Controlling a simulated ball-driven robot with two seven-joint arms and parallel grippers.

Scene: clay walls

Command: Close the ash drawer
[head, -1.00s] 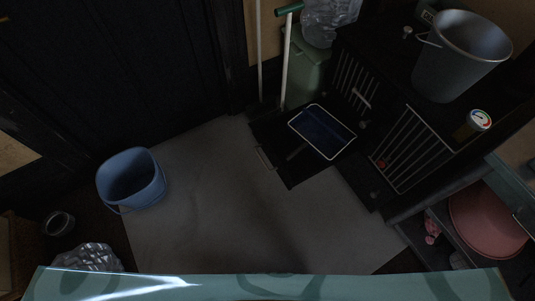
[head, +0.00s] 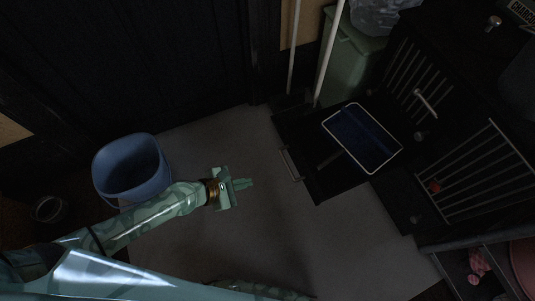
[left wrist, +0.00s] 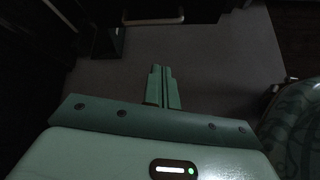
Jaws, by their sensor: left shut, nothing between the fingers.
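The ash drawer (head: 325,184) is black and stands pulled out low from the dark stove (head: 437,120). Its bar handle (head: 290,165) faces left in the head view. A blue pan with a pale rim (head: 362,138) sits at the drawer, between its front and the stove. My left gripper (head: 250,183) is shut and empty, a short way left of the handle and apart from it. In the left wrist view the closed fingertips (left wrist: 162,68) point toward a pale handle bar (left wrist: 153,21) at the top. My right gripper is not in view.
A blue bucket (head: 130,168) stands left, behind my left arm. Pale poles (head: 328,52) and a green bin (head: 352,65) stand behind the drawer. A pink basin (head: 523,265) is at lower right. The grey floor mat (head: 330,240) in front of the drawer is clear.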

